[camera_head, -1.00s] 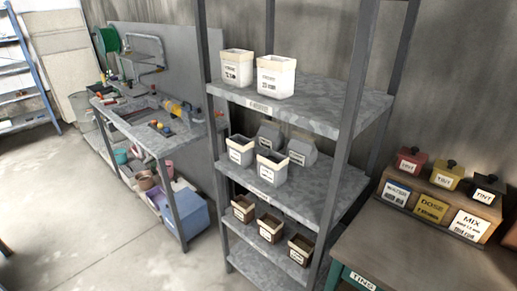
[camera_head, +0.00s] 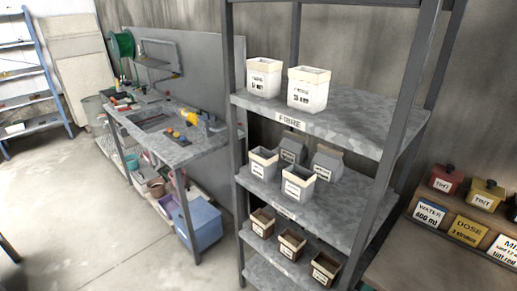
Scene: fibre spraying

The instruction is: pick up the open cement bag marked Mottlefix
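Two open grey bags with cream rims, the left one (camera_head: 262,163) and the right one (camera_head: 298,183), stand at the front of the middle shelf (camera_head: 345,205). Two grey bags with folded tops, one (camera_head: 292,149) and another (camera_head: 327,162), stand behind them. Each front bag has a white label, too small to read, so I cannot tell which is Mottlefix. Neither of my grippers is in view.
Two white fibre bags (camera_head: 308,89) stand on the top shelf (camera_head: 345,125). Several brown open bags (camera_head: 291,244) stand on a lower shelf. Metal posts (camera_head: 400,130) frame the rack. A workbench (camera_head: 175,150) with a sink is at left, and a bench with tint tins (camera_head: 445,180) at right. Floor at left is clear.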

